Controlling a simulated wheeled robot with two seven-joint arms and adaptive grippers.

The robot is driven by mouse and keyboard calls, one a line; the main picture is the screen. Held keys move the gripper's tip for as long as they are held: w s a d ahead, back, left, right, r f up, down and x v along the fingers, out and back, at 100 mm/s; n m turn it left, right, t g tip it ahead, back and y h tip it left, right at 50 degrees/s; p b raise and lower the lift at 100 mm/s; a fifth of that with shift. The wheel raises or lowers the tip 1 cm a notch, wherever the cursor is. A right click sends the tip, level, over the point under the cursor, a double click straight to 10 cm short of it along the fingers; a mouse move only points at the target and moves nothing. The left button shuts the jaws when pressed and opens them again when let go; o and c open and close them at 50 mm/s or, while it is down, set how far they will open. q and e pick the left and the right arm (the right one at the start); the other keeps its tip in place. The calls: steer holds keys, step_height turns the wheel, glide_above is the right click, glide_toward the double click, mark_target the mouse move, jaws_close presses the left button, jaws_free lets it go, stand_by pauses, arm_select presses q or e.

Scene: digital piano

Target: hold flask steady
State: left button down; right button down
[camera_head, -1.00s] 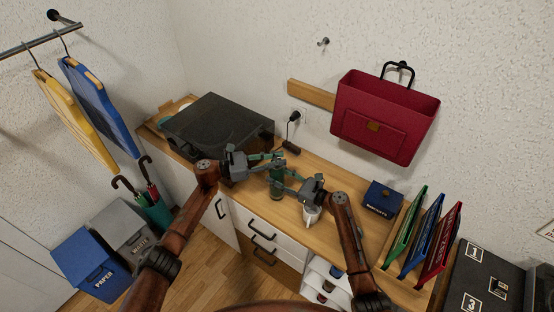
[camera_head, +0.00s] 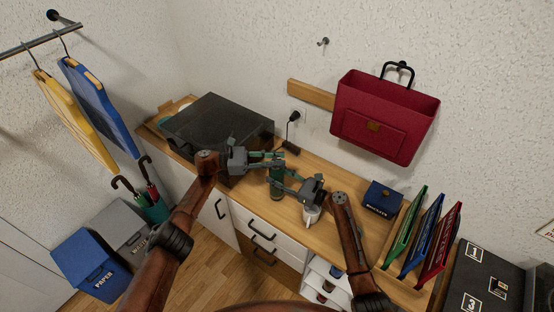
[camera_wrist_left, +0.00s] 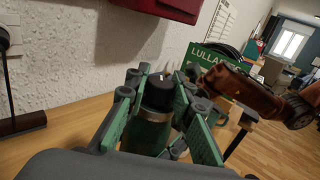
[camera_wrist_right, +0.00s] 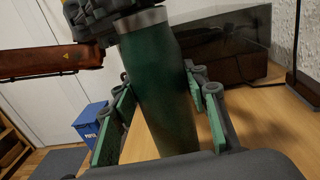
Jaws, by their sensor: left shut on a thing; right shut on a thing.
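The green flask (camera_head: 277,187) stands upright on the wooden counter, with a dark cap and a pale metal rim. In the left wrist view the cap (camera_wrist_left: 158,93) sits between the fingers of my left gripper (camera_head: 268,158), which is shut on it at the top. My right gripper (camera_head: 284,181) is shut around the flask body, lower down. In the right wrist view the flask body (camera_wrist_right: 160,85) fills the space between its fingers, and my left gripper hides the cap. The flask's base is hidden there.
A dark boxy appliance (camera_head: 215,128) stands behind and left on the counter (camera_head: 334,176). A power strip (camera_head: 291,148) lies near the wall. A blue box (camera_head: 382,198) is farther right.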

arm_select(q)
steer(key=shift+w+a+f, duration=0.1)
steer(key=shift+w+a, duration=0.1)
steer(key=c, duration=1.6)
jaws_free()
steer(key=shift+s+d, duration=0.1)
steer(key=shift+s, duration=0.05)
steer(key=a, duration=1.2)
steer(key=shift+s, duration=0.25)
